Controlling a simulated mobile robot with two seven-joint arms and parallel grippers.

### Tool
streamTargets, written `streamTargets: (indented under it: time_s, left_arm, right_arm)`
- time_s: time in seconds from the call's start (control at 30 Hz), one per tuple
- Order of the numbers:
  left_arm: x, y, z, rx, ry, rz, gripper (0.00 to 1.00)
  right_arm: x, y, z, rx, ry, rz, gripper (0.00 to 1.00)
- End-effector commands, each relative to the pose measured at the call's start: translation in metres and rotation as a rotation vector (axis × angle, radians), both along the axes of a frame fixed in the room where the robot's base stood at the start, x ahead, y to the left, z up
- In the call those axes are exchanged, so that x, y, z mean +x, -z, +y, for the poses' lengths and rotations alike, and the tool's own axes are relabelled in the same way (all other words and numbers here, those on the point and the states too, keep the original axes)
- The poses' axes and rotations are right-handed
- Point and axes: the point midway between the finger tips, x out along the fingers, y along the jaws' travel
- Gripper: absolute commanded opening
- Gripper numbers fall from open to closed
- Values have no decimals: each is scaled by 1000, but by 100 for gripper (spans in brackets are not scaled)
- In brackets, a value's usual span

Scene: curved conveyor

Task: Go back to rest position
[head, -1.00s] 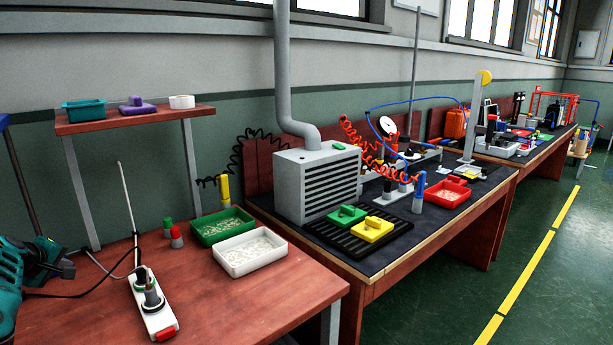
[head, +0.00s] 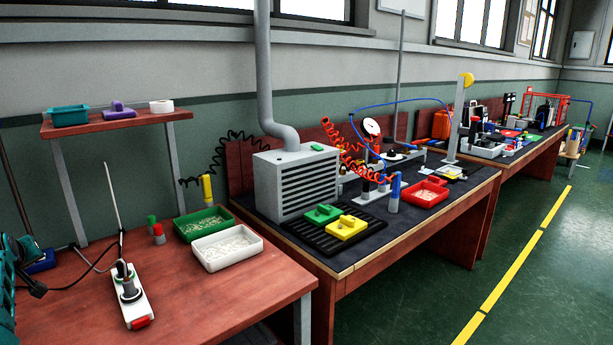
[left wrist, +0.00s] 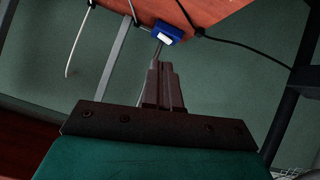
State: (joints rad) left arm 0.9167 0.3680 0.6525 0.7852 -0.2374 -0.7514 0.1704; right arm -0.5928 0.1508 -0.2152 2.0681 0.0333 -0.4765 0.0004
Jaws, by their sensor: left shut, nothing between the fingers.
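My left gripper (left wrist: 163,85) shows in the left wrist view with its two dark fingers together and nothing between them. Beyond the fingertips are the edge of the red-brown table (left wrist: 205,10) and a small blue box (left wrist: 168,33) with a white front. The gripper looks apart from both. In the head view, teal and dark parts of my left arm show at the far left edge, beside the same blue box (head: 41,262). My right gripper is in neither view.
The near table holds a power strip (head: 130,297), a green tray (head: 204,224) and a white tray (head: 228,248). A workbench (head: 345,262) with a grey vented box (head: 296,182) stands beyond. The green floor (head: 415,305) on the right is clear.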

Motion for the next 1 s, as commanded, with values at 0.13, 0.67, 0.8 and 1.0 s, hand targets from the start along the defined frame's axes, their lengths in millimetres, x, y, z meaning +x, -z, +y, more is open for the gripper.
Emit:
streamTargets:
  time_s: [0.13,0.67,0.8,1.0]
  left_arm:
    - [12,-39,-36,279,127,62,0]
    - [51,-70,-251,727,635,-62,0]
    - [60,-96,-273,766,695,-239,0]
    - [38,-57,-305,744,768,-289,0]
  right_arm:
    - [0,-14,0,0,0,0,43]
    - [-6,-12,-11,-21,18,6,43]
    - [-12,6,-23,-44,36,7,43]
    - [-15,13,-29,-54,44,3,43]
